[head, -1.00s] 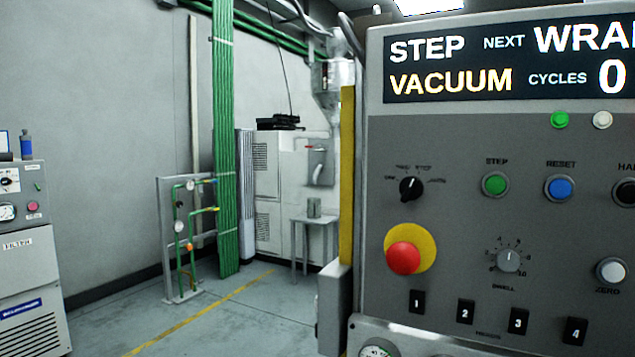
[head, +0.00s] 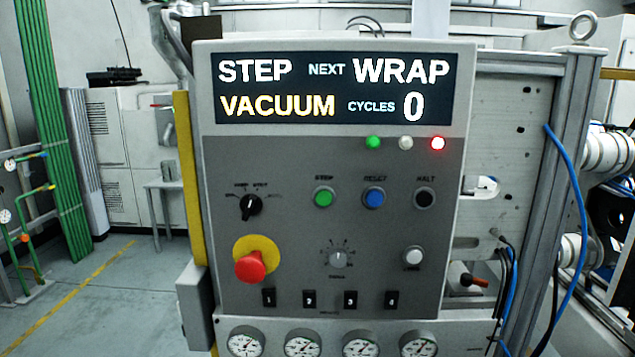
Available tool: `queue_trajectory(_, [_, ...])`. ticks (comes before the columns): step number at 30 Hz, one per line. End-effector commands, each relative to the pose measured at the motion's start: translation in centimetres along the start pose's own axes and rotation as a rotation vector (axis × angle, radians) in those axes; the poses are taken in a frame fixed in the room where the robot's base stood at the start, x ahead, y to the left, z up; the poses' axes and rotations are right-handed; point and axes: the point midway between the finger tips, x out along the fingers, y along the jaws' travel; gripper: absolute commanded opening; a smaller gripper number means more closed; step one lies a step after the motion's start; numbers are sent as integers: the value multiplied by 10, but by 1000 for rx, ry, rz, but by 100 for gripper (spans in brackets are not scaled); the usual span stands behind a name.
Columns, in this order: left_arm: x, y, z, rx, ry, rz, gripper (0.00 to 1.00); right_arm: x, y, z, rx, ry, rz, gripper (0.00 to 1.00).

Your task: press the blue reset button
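The blue reset button (head: 374,197) is on the grey control panel (head: 300,165), under a RESET label, right of the green STEP button (head: 324,197) and left of the black HALT button (head: 424,197). The display (head: 335,88) reads STEP, NEXT WRAP, VACUUM, CYCLES 0. Below it, the green lamp (head: 373,143) and red lamp (head: 438,143) look lit; the lamp between them is pale. Neither of my grippers is in view.
A red emergency stop (head: 251,266) on a yellow disc juts out at the panel's lower left. Gauges (head: 302,343) sit below. Blue hose (head: 580,200) and a metal frame stand right of the panel. Open floor (head: 110,290) lies to the left.

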Motion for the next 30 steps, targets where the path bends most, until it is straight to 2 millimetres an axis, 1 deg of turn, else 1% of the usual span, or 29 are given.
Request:
queue_trajectory(1, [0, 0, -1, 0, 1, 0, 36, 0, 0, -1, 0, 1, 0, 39])
queue_trajectory(2, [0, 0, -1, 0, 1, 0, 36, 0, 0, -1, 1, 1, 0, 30])
queue_trajectory(3, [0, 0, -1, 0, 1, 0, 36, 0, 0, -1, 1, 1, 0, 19])
queue_trajectory(5, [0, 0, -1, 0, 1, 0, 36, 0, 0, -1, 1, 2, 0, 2])
queue_trajectory(6, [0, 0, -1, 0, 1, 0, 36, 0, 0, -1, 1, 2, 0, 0])
queue_trajectory(30, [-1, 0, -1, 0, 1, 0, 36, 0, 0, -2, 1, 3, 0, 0])
